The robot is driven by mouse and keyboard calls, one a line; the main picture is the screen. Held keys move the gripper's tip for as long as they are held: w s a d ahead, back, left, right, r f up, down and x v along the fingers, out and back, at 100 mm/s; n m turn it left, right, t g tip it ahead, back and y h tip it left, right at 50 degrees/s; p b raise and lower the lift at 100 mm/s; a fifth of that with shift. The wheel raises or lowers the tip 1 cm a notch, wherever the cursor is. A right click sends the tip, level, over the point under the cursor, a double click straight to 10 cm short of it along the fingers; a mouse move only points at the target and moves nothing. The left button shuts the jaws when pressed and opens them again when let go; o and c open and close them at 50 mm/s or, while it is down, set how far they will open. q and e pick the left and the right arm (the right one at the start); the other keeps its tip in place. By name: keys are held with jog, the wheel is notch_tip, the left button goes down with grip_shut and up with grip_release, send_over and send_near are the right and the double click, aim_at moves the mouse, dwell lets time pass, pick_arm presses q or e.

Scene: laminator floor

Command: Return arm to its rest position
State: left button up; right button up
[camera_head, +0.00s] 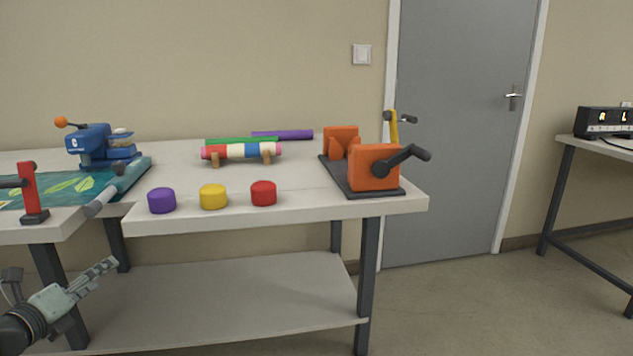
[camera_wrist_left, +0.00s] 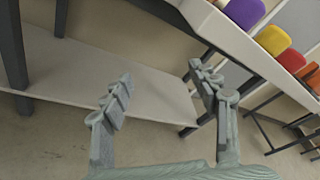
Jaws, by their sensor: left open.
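My left gripper (camera_head: 93,278) is at the lower left of the head view, in front of the table and below its top. It also shows in the left wrist view (camera_wrist_left: 160,88), with its two fingers wide apart and nothing between them. Behind the fingers in that view is the table's lower shelf (camera_wrist_left: 100,75). My right gripper is not in either view.
On the table (camera_head: 300,209) stand a purple knob (camera_head: 161,201), a yellow one (camera_head: 213,197) and a red one (camera_head: 263,193). An orange cranked device (camera_head: 374,167) stands at the right end. A blue press (camera_head: 90,143) and rolls (camera_head: 243,151) stand farther back. The floor (camera_head: 480,310) at right is clear.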

pick_arm(q)
jog(key=s+d+f+n+g+y, duration=0.2)
jog(key=s+d+f+n+g, duration=0.1)
jog(key=s+f+n, duration=0.55)
jog(key=s+d+f+n+g+y, duration=0.25)
jog(key=s+f+n, duration=0.35)
jog(key=f+n, duration=0.5)
jog(key=s+d+f+n+g+h+p, duration=0.1)
jog(key=s+d+f+n+g+h, duration=0.2)
jog(key=s+d+f, duration=0.9)
jog(key=s+d+n+g, duration=0.2)
jog(key=n+g, duration=0.1)
jog(key=g, duration=0.1)
jog(key=shift+s+d+f, duration=0.2)
jog(key=shift+s, duration=0.15)
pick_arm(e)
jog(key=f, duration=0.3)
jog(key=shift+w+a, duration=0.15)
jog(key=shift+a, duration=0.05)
pick_arm(q)
jog(key=shift+n+g, duration=0.25)
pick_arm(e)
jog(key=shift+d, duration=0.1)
